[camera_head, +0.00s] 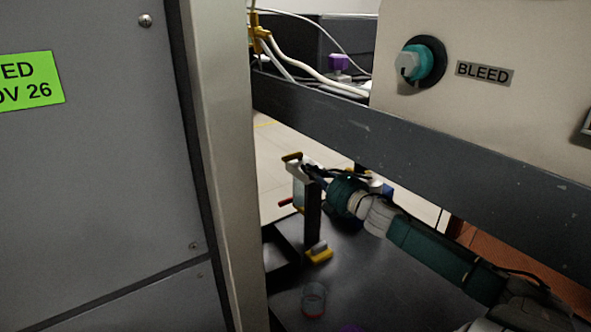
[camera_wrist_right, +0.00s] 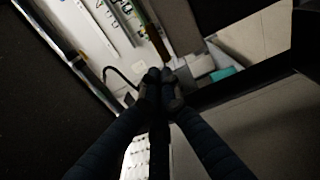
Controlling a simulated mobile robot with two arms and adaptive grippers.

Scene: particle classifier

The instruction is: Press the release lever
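My right gripper (camera_head: 311,173) is at the end of the teal and grey arm, low in the middle of the head view. It is beside the white top of a dark upright stand (camera_head: 313,215). A small brown tab (camera_head: 291,156) sits on that top, and a red handle (camera_head: 285,202) sticks out lower at left. I cannot tell for sure which part is the release lever. In the right wrist view the two dark fingers of my right gripper (camera_wrist_right: 161,76) meet at the tips, with nothing seen between them. A brown bar (camera_wrist_right: 156,42) lies just beyond the tips. My left gripper is not in view.
A grey rail (camera_head: 400,136) crosses above my right arm, below a beige panel with a teal knob (camera_head: 414,63). A grey cabinet (camera_head: 95,180) and metal post (camera_head: 215,150) block the left. A clear cup (camera_head: 313,300) and yellow piece (camera_head: 320,257) are on the dark surface.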

